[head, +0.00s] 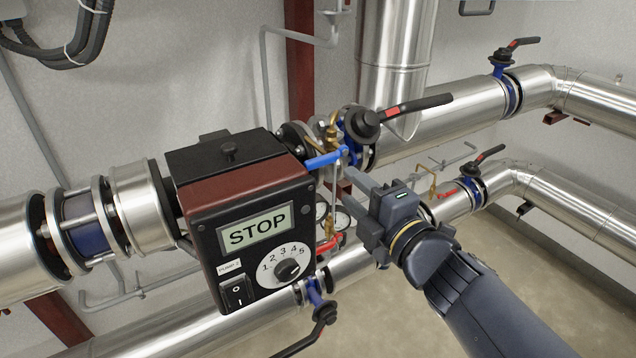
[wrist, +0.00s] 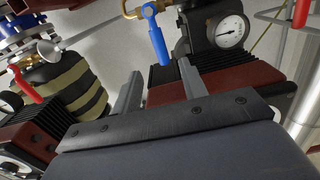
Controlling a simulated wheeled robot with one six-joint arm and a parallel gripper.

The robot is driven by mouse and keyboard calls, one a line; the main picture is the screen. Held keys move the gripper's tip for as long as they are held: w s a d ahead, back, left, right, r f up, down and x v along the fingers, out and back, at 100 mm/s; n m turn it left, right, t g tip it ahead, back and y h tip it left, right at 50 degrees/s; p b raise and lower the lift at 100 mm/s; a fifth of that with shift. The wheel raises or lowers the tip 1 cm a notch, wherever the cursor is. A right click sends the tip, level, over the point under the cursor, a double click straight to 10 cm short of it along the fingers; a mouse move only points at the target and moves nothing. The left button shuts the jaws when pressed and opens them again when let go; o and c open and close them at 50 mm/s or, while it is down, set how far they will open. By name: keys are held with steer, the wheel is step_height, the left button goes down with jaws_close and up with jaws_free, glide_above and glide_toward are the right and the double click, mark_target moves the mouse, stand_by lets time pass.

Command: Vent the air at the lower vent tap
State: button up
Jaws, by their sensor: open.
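A blue-handled tap (head: 325,160) sits on brass fittings above the pump's right side in the head view. A blue lever on a brass pipe (wrist: 157,42) shows upright in the wrist view, beyond and between the fingers. A red-handled tap (head: 328,243) shows lower down, partly behind the pump box. My gripper (head: 343,190) is open, its fingers pointing left just below the blue-handled tap. In the wrist view my gripper (wrist: 160,68) has nothing visible held between its fingers.
The pump box (head: 250,225) with a STOP display stands left of my gripper. Black-handled valves sit on the upper pipe (head: 440,115) and the lower pipe (head: 515,185). A pressure gauge (wrist: 230,31) is close to the blue lever. Open floor (head: 540,280) lies at right.

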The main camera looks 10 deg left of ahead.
mark_target(321, 164)
steer(key=b+x, duration=0.1)
steer(key=x, duration=1)
steer(key=shift+s+a, duration=0.2)
steer(key=shift+c, duration=0.3)
jaws_close()
